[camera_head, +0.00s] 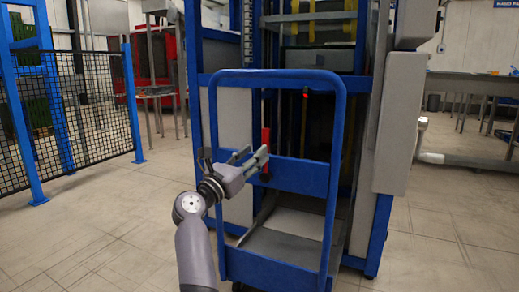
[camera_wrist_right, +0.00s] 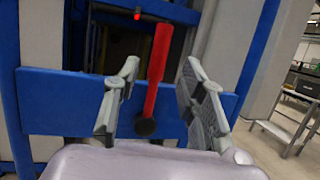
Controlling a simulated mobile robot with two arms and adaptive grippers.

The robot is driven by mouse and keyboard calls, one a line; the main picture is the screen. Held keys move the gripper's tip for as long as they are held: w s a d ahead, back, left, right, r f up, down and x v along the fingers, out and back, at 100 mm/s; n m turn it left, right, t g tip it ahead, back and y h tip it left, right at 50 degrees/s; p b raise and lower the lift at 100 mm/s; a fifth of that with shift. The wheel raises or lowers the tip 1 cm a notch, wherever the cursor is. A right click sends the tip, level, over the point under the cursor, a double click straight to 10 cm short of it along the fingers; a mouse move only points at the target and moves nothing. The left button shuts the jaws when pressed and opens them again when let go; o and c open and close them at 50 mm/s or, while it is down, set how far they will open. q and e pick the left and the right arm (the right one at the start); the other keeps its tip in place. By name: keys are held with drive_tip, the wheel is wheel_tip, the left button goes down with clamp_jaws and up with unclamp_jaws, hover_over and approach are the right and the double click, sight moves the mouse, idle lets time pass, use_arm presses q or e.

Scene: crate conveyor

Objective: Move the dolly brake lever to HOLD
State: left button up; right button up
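The dolly (camera_head: 215,160) has a blue tubular frame, crossbars and a grey deck. A red brake lever (camera_head: 265,142) stands about upright on its crossbar. My right gripper (camera_head: 258,153) is open at the lever. In the right wrist view the red lever (camera_wrist_right: 159,62) rises from a dark round pivot (camera_wrist_right: 146,127). It lies between the two spread fingers of the right gripper (camera_wrist_right: 161,68), with a visible gap on each side. No HOLD marking can be read. My left gripper is not in view.
A blue-framed machine (camera_head: 199,60) stands right behind the dolly. A small red light (camera_head: 305,92) shows inside the frame opening. A black mesh fence (camera_head: 90,110) with blue posts is at left. The floor (camera_head: 100,225) at left and right is clear.

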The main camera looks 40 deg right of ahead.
drive_tip(key=v, duration=0.3)
drive_tip(key=shift+a, duration=0.1)
drive_tip(key=shift+s, duration=0.1)
idle(0.3)
